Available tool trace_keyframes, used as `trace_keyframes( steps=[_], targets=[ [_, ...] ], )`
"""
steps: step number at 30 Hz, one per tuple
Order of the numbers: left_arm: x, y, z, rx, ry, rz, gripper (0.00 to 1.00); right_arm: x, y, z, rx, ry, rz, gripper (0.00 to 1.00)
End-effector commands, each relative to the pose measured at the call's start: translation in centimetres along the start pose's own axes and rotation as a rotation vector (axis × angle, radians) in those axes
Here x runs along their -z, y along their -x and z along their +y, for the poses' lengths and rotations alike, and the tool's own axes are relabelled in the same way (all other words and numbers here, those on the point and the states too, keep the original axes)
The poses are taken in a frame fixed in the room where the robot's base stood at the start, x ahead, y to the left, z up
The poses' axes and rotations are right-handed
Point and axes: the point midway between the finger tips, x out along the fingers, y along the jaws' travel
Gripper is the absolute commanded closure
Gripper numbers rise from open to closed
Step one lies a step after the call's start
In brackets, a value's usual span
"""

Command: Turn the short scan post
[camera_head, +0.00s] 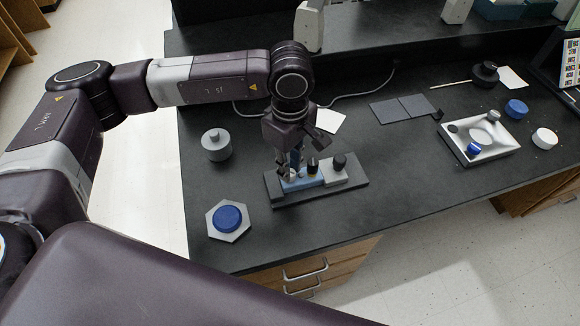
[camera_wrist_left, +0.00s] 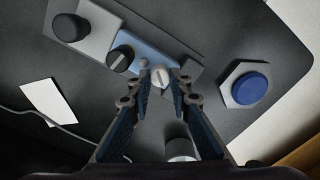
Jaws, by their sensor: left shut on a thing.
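A short, pale post with a slotted top (camera_wrist_left: 160,77), which I take for the short scan post, stands on a blue block (camera_wrist_left: 145,50). My left gripper (camera_wrist_left: 161,72) points down over the block and is shut on this post, one finger on each side. In the head view my left gripper (camera_head: 291,172) partly hides the post. A black post with a light line across its top (camera_wrist_left: 121,58) stands beside it on the blue block (camera_head: 303,183). My right gripper is not in view.
The block sits on a dark base plate (camera_head: 352,182) with a black knob (camera_head: 339,161) on a grey part. A blue disc on a hexagonal base (camera_head: 229,218) and a grey weight-like cylinder (camera_head: 216,144) stand to the left. A white tray (camera_head: 498,146) is at right.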

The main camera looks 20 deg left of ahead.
Motion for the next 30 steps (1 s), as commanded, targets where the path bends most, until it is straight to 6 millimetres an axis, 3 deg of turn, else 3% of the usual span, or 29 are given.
trace_keyframes(
  steps=[8, 9, 14, 23, 30],
  targets=[
    [0.0, 0.1, 0.1, -0.003, 0.001, -0.001, 1.0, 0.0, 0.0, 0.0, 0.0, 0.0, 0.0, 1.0],
    [0.0, 0.1, 0.1, -0.003, 0.001, -0.001, 0.8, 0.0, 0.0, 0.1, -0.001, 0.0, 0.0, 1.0],
    [0.0, 0.1, 0.1, -0.002, 0.001, 0.0, 0.64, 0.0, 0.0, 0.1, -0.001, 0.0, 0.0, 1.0],
    [0.0, 0.3, 0.0, -0.001, 0.001, 0.0, 0.64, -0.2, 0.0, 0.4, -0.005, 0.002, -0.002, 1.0],
    [0.0, 3.8, 0.2, -0.006, 0.002, 0.0, 0.64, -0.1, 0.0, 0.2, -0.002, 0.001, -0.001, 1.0]
  ],
)
